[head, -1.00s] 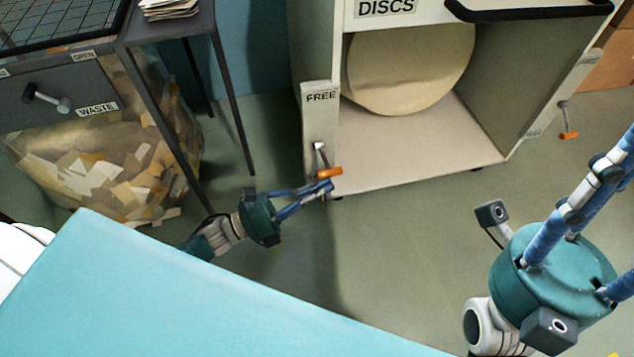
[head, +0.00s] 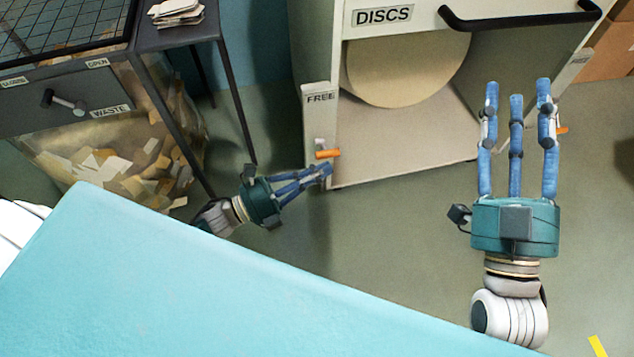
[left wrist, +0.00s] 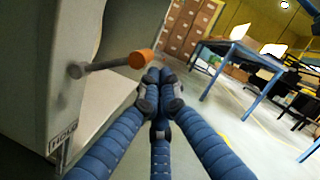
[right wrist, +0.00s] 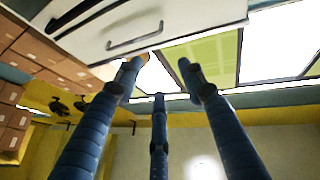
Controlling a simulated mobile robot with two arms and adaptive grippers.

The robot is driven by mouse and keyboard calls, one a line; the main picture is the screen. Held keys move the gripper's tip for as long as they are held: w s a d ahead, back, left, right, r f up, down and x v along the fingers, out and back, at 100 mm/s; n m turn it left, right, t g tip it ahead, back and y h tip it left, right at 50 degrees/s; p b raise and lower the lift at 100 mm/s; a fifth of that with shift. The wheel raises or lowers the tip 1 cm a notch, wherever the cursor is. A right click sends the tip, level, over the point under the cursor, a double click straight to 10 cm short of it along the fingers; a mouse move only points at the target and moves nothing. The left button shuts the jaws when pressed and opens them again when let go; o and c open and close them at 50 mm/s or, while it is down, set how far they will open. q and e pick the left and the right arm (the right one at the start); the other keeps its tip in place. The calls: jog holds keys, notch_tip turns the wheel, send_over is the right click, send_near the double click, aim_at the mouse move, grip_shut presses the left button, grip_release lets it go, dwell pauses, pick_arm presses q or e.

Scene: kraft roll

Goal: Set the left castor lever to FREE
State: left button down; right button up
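The left castor lever (head: 328,154) has a pale arm and orange tip, on the cart's left front post below the FREE label (head: 320,97). In the left wrist view the lever (left wrist: 140,59) sticks out sideways from the post, its orange tip just above my fingertips. My left gripper (head: 326,170) has its fingertips drawn together, just below the orange tip in the head view. The lever is not between the fingers; whether they touch it I cannot tell. My right gripper (head: 517,90) is open and empty, away from the lever.
The cart's DISCS drawer (head: 383,17) has a black handle (head: 520,20). A second orange-tipped lever (head: 562,130) is partly hidden behind my right fingers. A grey WASTE unit (head: 65,100) and a dark side table (head: 180,35) stand left. A turquoise surface (head: 200,280) fills the front.

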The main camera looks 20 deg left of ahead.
pick_arm(q)
jog(key=shift+r, duration=0.2)
pick_arm(e)
jog(key=shift+w+f+g+h, duration=0.2)
jog(key=shift+w+f+g, duration=0.15)
jog(key=shift+f, duration=0.3)
jog(key=shift+w+f+g+h, duration=0.2)
jog(key=shift+f+g, duration=0.15)
jog(key=shift+f, duration=0.3)
